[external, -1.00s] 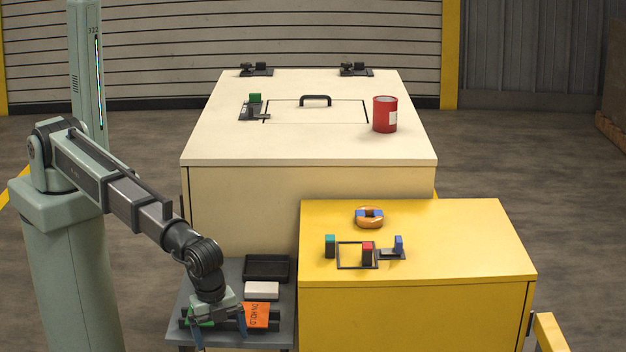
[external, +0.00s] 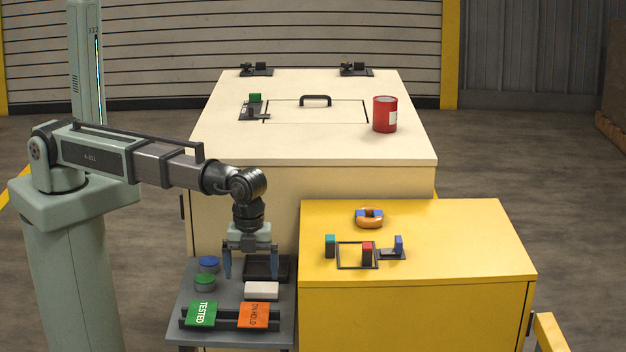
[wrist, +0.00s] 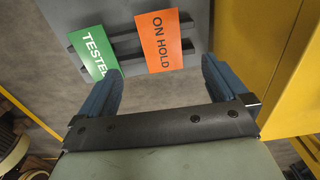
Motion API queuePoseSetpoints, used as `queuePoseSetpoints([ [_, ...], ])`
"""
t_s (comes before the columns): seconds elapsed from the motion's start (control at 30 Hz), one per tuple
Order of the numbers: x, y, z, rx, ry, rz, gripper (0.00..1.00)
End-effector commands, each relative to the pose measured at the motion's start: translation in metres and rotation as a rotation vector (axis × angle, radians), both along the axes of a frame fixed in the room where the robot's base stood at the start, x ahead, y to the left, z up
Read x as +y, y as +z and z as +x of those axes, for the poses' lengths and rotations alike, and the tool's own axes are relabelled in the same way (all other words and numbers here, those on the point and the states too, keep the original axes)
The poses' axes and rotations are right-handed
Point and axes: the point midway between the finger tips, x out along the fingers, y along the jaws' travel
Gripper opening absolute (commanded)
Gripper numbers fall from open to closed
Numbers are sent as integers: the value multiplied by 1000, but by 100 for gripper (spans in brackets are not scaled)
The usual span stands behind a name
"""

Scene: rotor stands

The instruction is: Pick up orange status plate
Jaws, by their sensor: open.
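The orange status plate (external: 254,315), marked "ON HOLD", leans on a dark rack (external: 228,318) at the front of the small grey table. It also shows in the wrist view (wrist: 166,40), ahead of my fingers. A green plate (external: 201,313), marked "TESTED", stands on the rack just left of it, and shows at the upper left in the wrist view (wrist: 93,52). My gripper (external: 250,277) is open and empty. It points down above the back part of the grey table, behind and above the orange plate, and touches neither plate.
On the grey table (external: 183,297) are a white block (external: 261,290), a black tray (external: 283,266) partly behind my gripper, a blue disc (external: 208,263) and a green disc (external: 205,282). The taller yellow cabinet (external: 420,310) stands close on the right.

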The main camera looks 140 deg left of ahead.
Motion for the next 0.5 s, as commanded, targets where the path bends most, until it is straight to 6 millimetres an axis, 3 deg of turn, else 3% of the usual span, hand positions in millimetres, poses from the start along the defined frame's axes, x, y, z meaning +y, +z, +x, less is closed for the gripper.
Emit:
queuePoseSetpoints([
  [0.2,0,-30,0,1,0,0,100],
  [0.5,0,-45,1,-1,1,1,100],
])
